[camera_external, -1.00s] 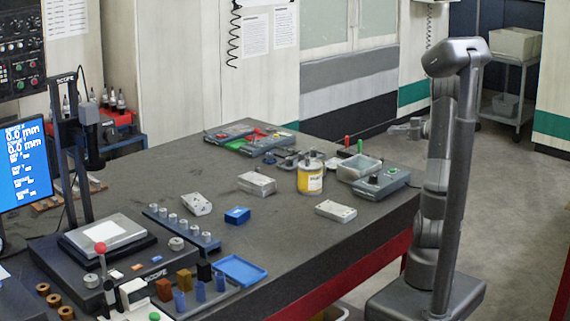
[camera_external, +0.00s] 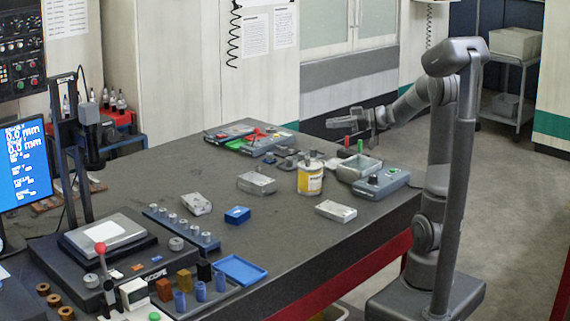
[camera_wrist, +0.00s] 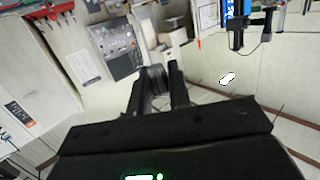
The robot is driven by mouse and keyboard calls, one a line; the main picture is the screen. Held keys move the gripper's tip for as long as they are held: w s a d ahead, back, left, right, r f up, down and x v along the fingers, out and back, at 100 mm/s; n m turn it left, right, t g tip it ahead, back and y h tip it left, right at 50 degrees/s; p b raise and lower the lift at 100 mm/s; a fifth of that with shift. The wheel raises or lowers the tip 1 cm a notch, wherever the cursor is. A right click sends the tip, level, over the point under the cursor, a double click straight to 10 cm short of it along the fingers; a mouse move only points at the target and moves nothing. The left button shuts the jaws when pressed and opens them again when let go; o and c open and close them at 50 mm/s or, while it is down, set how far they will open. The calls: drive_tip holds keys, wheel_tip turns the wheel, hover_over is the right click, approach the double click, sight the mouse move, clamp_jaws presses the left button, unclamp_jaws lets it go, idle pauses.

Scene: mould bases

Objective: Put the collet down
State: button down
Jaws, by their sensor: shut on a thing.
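My gripper (camera_external: 345,121) is raised in the air above the far right part of the workbench, level and pointing left. In the wrist view my gripper's two dark fingers (camera_wrist: 158,80) are shut on a small dark grey piece, the collet (camera_wrist: 155,77), held between the tips. The collet is too small to make out clearly in the external view. Similar small metal pieces stand in a row on a blue-grey rack (camera_external: 209,243) at the near left of the bench.
On the workbench (camera_external: 290,228) stand a yellow-labelled tin (camera_external: 310,180), an open grey box (camera_external: 350,168), a grey control unit (camera_external: 382,184), metal blocks (camera_external: 256,184), a blue block (camera_external: 237,215) and a blue tray (camera_external: 241,270). A measuring stand (camera_external: 72,150) rises at left. Bare bench lies front centre.

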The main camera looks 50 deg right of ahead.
drive_tip(key=w+a+f, duration=0.1)
drive_tip(key=a, duration=0.1)
drive_tip(key=w+a+f, duration=0.3)
drive_tip(key=a+f, duration=0.1)
drive_tip(key=a, duration=0.1)
drive_tip(key=shift+w+f, duration=0.15)
drive_tip(key=shift+w, duration=0.1)
drive_tip(key=shift+f, duration=1.9)
drive_tip(key=shift+f, duration=0.1)
drive_tip(key=shift+f, duration=0.25)
drive_tip(key=c, duration=1.3)
unclamp_jaws()
drive_tip(key=shift+c, duration=0.2)
